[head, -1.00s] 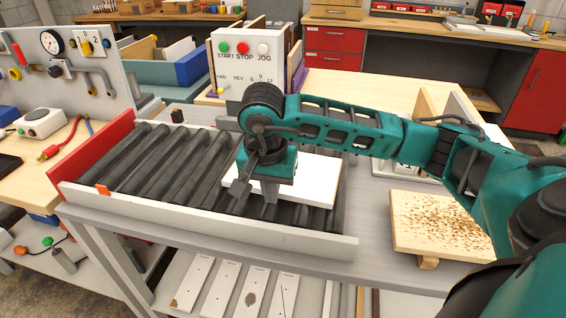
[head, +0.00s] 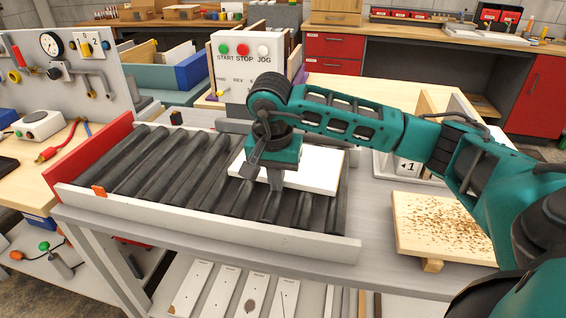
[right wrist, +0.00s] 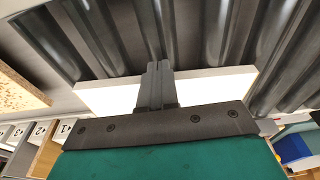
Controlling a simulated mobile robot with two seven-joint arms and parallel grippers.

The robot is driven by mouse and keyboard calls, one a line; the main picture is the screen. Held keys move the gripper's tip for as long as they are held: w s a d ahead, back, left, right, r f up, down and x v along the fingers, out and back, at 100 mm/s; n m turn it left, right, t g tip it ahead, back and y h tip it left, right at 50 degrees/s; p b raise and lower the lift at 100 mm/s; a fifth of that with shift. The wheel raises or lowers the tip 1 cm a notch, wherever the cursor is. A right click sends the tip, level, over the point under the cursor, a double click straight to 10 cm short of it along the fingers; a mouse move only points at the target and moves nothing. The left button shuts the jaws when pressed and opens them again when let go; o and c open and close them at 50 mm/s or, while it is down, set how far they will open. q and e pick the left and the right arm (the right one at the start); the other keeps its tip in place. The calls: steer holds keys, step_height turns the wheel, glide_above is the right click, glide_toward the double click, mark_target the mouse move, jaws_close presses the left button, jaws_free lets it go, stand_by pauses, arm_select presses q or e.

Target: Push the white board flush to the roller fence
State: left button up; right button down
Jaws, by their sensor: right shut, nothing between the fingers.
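The white board (head: 312,168) lies flat on the dark rollers (head: 160,170), toward their right end and far side. It also shows in the right wrist view (right wrist: 215,86), partly covered by my gripper. My right gripper (head: 274,183) points down at the board's near edge, shut and empty. In the right wrist view its closed fingers (right wrist: 156,75) reach past the board's edge toward the rollers; I cannot tell whether they touch the board. A pale rail (head: 200,222) runs along the near side. The far edge is partly hidden by my arm. My left gripper is out of view.
A red end plate (head: 90,158) closes the rollers' left end. A control box (head: 243,65) with buttons stands behind them. A speckled wooden board (head: 440,225) lies at the right. Bare rollers lie left of and in front of the white board.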

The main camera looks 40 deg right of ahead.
steer(key=shift+w+d+b, duration=0.4)
steer(key=shift+w+d, duration=0.75)
steer(key=shift+d, duration=0.2)
steer(key=shift+s+a, duration=0.2)
steer(key=shift+a, duration=0.05)
steer(key=shift+s+a, duration=0.6)
steer(key=shift+a, duration=0.1)
step_height(320, 180, up, 5)
steer(key=p, duration=0.4)
steer(key=shift+r, duration=0.15)
steer(key=shift+r+p, duration=0.35)
steer(key=shift+r, duration=0.5)
